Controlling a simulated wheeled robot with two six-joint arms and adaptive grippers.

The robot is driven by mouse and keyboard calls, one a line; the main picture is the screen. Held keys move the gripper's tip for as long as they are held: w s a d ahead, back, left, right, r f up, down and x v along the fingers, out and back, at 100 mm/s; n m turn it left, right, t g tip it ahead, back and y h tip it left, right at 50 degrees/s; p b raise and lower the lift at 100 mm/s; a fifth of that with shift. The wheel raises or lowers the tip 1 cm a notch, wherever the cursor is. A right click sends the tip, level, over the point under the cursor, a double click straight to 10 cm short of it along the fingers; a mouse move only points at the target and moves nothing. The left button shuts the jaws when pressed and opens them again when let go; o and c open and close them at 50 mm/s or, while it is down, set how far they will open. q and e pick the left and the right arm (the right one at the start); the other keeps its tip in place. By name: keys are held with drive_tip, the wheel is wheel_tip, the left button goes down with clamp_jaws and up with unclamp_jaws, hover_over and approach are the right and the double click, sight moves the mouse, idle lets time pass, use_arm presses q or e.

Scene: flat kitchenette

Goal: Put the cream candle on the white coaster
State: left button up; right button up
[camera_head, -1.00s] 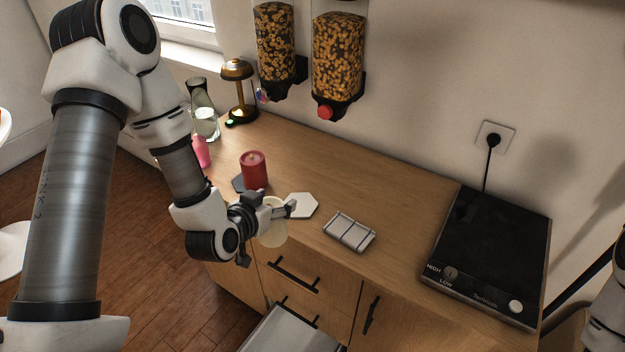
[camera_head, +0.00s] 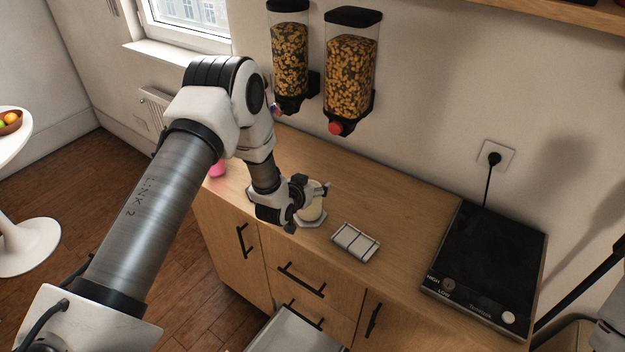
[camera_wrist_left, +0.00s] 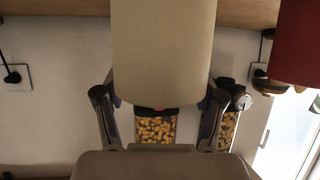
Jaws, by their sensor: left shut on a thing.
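The cream candle (camera_head: 314,209) is upright in my left gripper (camera_head: 314,188), which is shut on it. In the left wrist view the candle (camera_wrist_left: 163,50) fills the upper middle, between the two fingers. The white hexagonal coaster (camera_head: 315,223) lies on the counter directly under the candle in the head view, largely covered by it and the gripper. I cannot tell whether the candle's base touches the coaster. My right gripper is out of view.
A white slatted dish (camera_head: 355,242) lies right of the coaster, then a black hotplate (camera_head: 485,262). A pink object (camera_head: 217,169) is left.

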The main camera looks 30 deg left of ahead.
use_arm(q)
drive_tip(key=shift+w+f, duration=0.25)
drive_tip(key=shift+f, duration=0.15)
drive_tip(key=o, duration=1.2)
drive_tip(key=shift+c, duration=0.2)
drive_tip(key=shift+o, duration=1.3)
drive_tip(key=shift+s, duration=0.15)
drive_tip(key=shift+r, duration=0.15)
drive_tip(key=shift+s+b, duration=0.3)
drive_tip(key=shift+s, duration=0.05)
drive_tip(key=b+v, duration=0.2)
drive_tip(key=v, duration=0.9)
drive_tip(key=s+d+f+g, duration=0.3)
drive_tip(key=s+f+g, duration=0.1)
drive_tip(key=s+f, duration=0.45)
drive_tip(key=s+d+f+g, duration=0.2)
drive_tip(key=s+f+g, duration=0.2)
drive_tip(key=s+f, duration=0.4)
drive_tip(key=s+f+g, duration=0.1)
drive_tip(key=s+g, duration=0.1)
drive_tip(key=s, duration=0.5)
drive_tip(key=s+d+f+g, duration=0.1)
drive_tip(key=s+f+g, duration=0.1)
drive_tip(key=s, duration=0.5)
drive_tip(key=shift+s+d+f+g, duration=0.3)
drive_tip(key=shift+g, duration=0.1)
